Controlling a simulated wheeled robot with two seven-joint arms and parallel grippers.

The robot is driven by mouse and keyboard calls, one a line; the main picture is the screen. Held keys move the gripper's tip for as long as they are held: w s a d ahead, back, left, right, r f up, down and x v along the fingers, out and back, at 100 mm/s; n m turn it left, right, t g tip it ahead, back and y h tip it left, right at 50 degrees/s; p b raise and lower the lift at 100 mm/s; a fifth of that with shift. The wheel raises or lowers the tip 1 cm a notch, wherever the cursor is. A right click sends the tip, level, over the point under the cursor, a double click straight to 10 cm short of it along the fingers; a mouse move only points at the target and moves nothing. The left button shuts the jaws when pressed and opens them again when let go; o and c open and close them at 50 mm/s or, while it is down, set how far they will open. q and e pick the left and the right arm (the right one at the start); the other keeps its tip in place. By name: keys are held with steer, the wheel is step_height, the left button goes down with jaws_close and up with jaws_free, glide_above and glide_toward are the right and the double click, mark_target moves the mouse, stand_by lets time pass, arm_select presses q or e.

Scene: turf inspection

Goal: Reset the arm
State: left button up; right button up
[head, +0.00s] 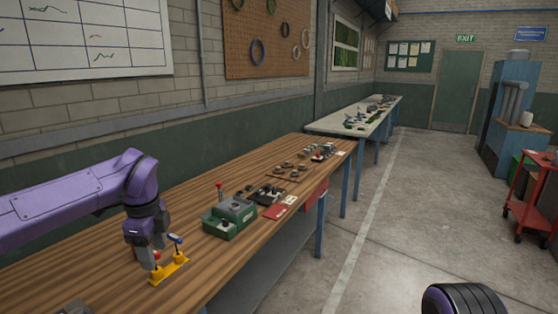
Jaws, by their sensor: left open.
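My left arm reaches in from the left, and its gripper (157,258) points down over the near end of the wooden workbench (225,180). The gripper is open, right at a small yellow fixture (168,273) with red and blue parts on it. A blue-tipped piece (175,239) stands at the right side of the gripper. I cannot tell whether the fingers touch the fixture. My right gripper is not in view; only a rounded purple and black part of mine shows at the bottom right.
A second bench (355,120) runs along the wall. A red cart (530,212) stands at right. The floor between is clear.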

arm_select(q)
step_height(320, 180, down, 9)
steer(key=w+a+m+t+y, duration=0.2)
steer(key=m+t+y, duration=0.25)
steer(key=m, duration=0.85)
steer(key=s+d+f+m+t+b, duration=0.15)
steer(key=s+f+m, duration=0.25)
steer(key=f+m, duration=0.65)
steer(key=s+d+f+m+t+b, duration=0.1)
steer(key=s+d+f+m, duration=0.25)
steer(key=f+m, duration=0.7)
steer(key=s+a+f+m+g+b, duration=0.1)
steer(key=s+f+m, duration=0.3)
steer(key=s, duration=0.5)
steer(key=s+a+f+m+g+h+b, duration=0.1)
steer(key=s+a+f+m+g, duration=0.1)
steer(key=s+f+m, duration=0.2)
steer(key=s+a+f+m+g+b, duration=0.1)
steer(key=s+f+m, duration=0.4)
steer(key=s, duration=1.1)
step_height(320, 180, down, 3)
steer(key=shift+s+a+f+g+h+b, duration=0.15)
steer(key=shift+a+g+h+b, duration=0.2)
steer(key=shift+a, duration=0.4)
